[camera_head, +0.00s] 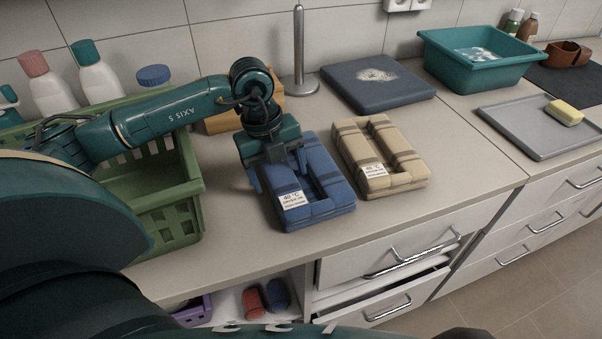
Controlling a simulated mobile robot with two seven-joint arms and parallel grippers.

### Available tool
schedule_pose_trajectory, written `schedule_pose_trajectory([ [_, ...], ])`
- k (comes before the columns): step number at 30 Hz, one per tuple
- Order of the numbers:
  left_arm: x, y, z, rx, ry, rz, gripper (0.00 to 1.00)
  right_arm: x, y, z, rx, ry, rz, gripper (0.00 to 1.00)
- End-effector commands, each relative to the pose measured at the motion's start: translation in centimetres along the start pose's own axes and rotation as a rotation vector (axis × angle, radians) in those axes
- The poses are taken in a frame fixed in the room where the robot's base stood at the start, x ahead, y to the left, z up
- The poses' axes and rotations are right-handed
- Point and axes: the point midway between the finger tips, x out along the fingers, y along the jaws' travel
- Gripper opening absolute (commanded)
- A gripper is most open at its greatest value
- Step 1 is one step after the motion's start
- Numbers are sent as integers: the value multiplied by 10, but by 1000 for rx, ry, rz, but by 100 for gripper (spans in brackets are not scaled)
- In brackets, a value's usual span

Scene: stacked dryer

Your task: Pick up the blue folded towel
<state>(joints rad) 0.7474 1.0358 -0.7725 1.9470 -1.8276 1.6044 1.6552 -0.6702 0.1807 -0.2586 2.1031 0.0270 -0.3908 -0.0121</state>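The blue folded towel (327,207) lies flat on the counter (429,218), with a white 40 °C label on its near left part. A gap runs through its middle. My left gripper (278,181) is over the far left part of the towel, pointing down. Its fingers look spread, one at the towel's left edge and one toward the middle gap. I cannot tell whether they touch the towel. The gripper hides part of the towel's far left side. My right gripper is not in view.
A beige folded towel (404,166) lies close to the right. A green basket (168,213) stands left, with bottles behind it. Behind are a metal post (299,55) and a dark slab (378,82). A teal basin (479,58) and grey tray (528,128) are farther right. A drawer below is slightly open.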

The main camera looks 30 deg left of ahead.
Motion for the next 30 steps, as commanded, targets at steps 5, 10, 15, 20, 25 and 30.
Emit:
schedule_pose_trajectory([
  [5, 0, 0, 0, 0, 0, 0, 62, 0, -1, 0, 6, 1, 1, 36],
  [10, -1, 0, 0, 0, 0, 0, 48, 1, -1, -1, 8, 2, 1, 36],
  [15, -1, 0, 0, 0, 0, 0, 34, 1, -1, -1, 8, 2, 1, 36],
  [20, -1, 0, 0, 0, 0, -1, 21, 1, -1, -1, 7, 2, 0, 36],
  [25, -2, -1, 0, 0, -1, -3, 20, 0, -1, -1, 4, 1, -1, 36],
  [30, -11, -3, 0, 0, -3, -6, 20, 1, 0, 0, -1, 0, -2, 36],
])
